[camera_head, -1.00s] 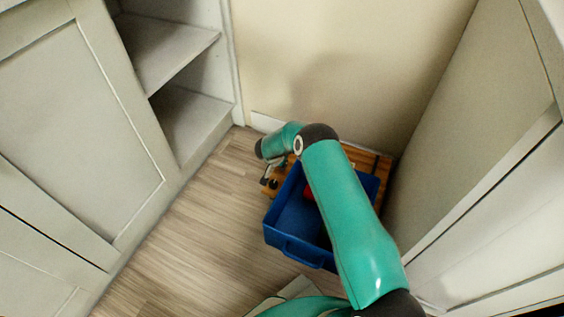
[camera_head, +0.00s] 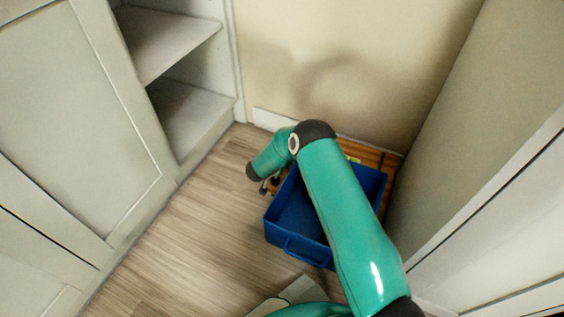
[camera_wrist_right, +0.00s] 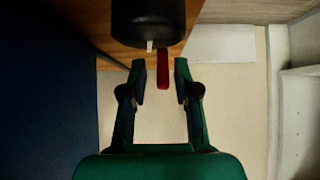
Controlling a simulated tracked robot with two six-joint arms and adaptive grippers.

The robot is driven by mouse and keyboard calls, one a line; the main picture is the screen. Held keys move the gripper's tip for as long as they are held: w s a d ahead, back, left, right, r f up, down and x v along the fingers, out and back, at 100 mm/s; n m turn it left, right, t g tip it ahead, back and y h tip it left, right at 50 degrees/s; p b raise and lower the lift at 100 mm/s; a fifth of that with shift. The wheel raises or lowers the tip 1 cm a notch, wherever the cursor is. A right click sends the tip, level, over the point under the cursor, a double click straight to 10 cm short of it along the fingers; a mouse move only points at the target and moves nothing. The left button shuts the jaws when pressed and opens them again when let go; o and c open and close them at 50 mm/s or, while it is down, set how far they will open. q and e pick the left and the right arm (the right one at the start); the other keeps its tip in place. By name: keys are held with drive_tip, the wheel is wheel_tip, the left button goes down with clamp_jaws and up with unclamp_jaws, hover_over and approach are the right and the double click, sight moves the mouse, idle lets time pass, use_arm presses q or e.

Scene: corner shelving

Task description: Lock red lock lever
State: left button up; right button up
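The red lock lever (camera_wrist_right: 163,70) shows in the right wrist view as a narrow upright bar beside a black cylinder (camera_wrist_right: 148,22) with a small pale pin. My right gripper (camera_wrist_right: 161,78) is open, with one finger on each side of the lever's lower end. I cannot tell whether a finger touches it. In the head view, only a small dark part of my right gripper (camera_head: 265,187) shows beside the blue crate, below my teal arm. The lever is hidden there. My left gripper is not in view.
The blue crate (camera_head: 284,249) stands on a slatted wooden base (camera_head: 383,160) by the back wall. Open shelving (camera_head: 180,35) stands at left, and a cabinet side (camera_head: 450,130) closes in the right. The wooden floor (camera_head: 190,215) left of the crate is clear.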

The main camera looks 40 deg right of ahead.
drive_tip(key=shift+r, duration=0.1)
drive_tip(key=shift+a+r, duration=0.2)
drive_tip(key=v, duration=1.1)
drive_tip(key=shift+s+a, duration=0.15)
drive_tip(key=shift+s, duration=0.05)
